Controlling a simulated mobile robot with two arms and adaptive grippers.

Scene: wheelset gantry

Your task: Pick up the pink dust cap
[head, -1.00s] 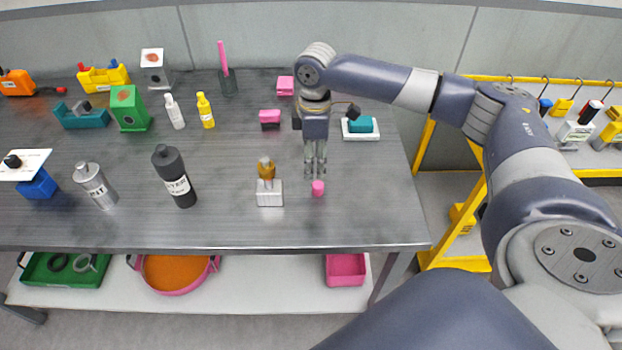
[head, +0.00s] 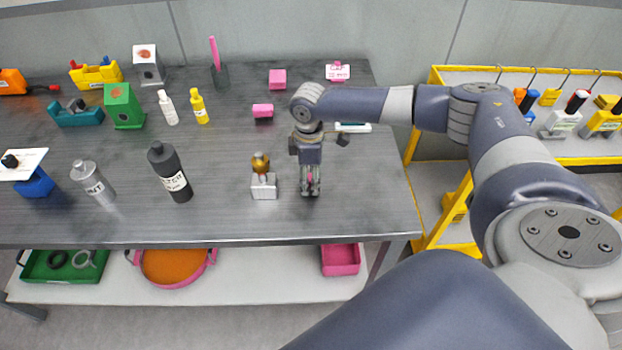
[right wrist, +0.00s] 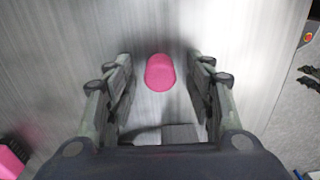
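The pink dust cap (right wrist: 160,72) is a small rounded pink piece on the grey metal table (head: 225,215). In the right wrist view it lies between the two fingers of my right gripper (right wrist: 161,80), with a gap on each side. In the head view my right gripper (head: 310,188) points down at the table. The cap (head: 310,177) shows there only as a sliver of pink between the fingers, which hide most of it. The right gripper is open and empty. My left gripper is not in view.
A metal block with an amber-topped piece (head: 264,186) stands just left of my right gripper. A black bottle (head: 171,174) and a silver bottle (head: 93,183) stand further left. The front table strip is clear.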

